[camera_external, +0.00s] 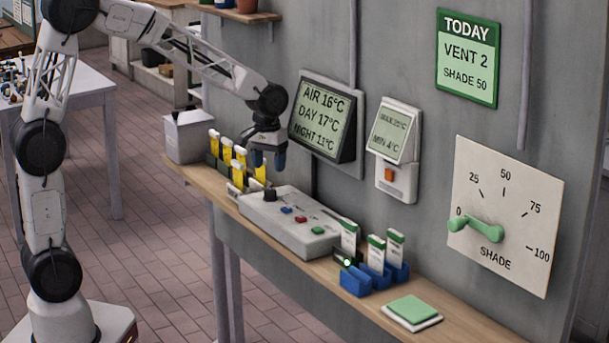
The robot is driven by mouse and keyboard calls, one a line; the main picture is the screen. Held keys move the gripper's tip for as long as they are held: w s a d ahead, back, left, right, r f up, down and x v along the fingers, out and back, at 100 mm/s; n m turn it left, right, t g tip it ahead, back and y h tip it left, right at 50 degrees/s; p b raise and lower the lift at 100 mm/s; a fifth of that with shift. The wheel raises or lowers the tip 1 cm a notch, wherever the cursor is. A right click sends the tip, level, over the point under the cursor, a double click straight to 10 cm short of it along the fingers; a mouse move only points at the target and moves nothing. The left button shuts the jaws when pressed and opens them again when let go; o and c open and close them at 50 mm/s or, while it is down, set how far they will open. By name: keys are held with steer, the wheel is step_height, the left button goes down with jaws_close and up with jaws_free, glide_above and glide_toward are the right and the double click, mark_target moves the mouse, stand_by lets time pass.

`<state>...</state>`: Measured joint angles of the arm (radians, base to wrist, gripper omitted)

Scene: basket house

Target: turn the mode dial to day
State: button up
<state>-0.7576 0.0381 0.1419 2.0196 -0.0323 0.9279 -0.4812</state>
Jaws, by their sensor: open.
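A grey control box (289,224) sits on the wooden shelf against the wall. A dark knob (270,194), which looks like the mode dial, stands at its left end. Its markings and pointing direction are too small to read. Blue, red and green buttons (301,219) lie along the top to its right. My gripper (267,160) is open and empty, pointing down above the dark knob with a gap between them.
Yellow-and-white tags (227,150) stand in dark holders left of the box, close to my gripper. White-and-green tags (376,253) stand in blue holders to the right. A wall display (322,117) is just behind my gripper. A shade lever (477,228) points near 0.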

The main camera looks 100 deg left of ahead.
mark_target(270, 190)
steer(key=shift+w+f, duration=0.1)
steer(key=shift+f, duration=3.8)
steer(key=shift+c, duration=0.4)
steer(key=c, duration=0.8)
steer(key=shift+c, duration=0.2)
steer(key=shift+m, duration=0.4)
steer(key=m, duration=1.1)
